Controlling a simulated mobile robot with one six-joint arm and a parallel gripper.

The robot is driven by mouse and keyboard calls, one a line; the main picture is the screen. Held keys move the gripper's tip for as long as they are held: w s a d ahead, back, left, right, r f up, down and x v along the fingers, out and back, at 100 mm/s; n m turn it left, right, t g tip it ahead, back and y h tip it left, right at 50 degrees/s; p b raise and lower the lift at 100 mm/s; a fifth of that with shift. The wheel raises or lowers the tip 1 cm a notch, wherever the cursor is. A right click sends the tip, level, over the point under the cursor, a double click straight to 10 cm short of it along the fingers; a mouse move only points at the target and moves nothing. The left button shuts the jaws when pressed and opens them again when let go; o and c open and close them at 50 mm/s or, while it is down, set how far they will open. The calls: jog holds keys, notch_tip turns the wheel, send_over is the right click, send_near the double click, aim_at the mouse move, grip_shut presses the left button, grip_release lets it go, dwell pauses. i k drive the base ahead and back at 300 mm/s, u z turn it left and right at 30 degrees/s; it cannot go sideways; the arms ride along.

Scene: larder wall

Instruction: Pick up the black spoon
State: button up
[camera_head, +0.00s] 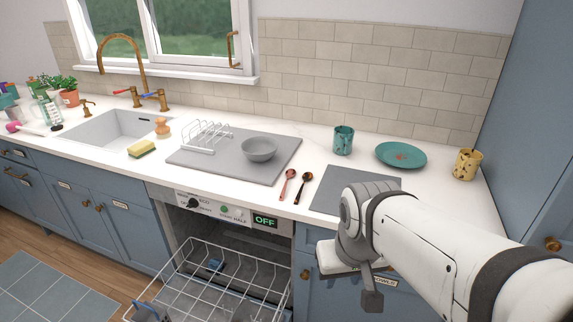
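The black spoon (305,178) lies on the white counter, bowl end toward the wall and handle toward the front edge. A reddish-pink spoon (289,176) lies close beside it on the left, roughly parallel. My gripper (368,290) is at the end of my white and grey arm, low in front of the counter's front edge, right of and nearer than the black spoon. It is apart from the spoon. My arm's wrist hides part of the gripper, and I cannot make out both fingers or the gap between them.
A grey mat (328,203) lies right of the spoons, partly behind my arm. A grey board (190,164) with a rack and a grey bowl (259,149) lies left. A teal cup (343,140), teal plate (401,155) and yellow cup (466,164) stand behind. An open dishwasher rack (215,285) juts out below.

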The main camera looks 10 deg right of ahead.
aim_at(307, 177)
jog(key=k, duration=0.35)
jog(key=u, duration=2.85)
jog(key=k, duration=1.1)
jog(key=z, duration=1.75)
jog(key=i, duration=1)
jog(key=z, duration=0.1)
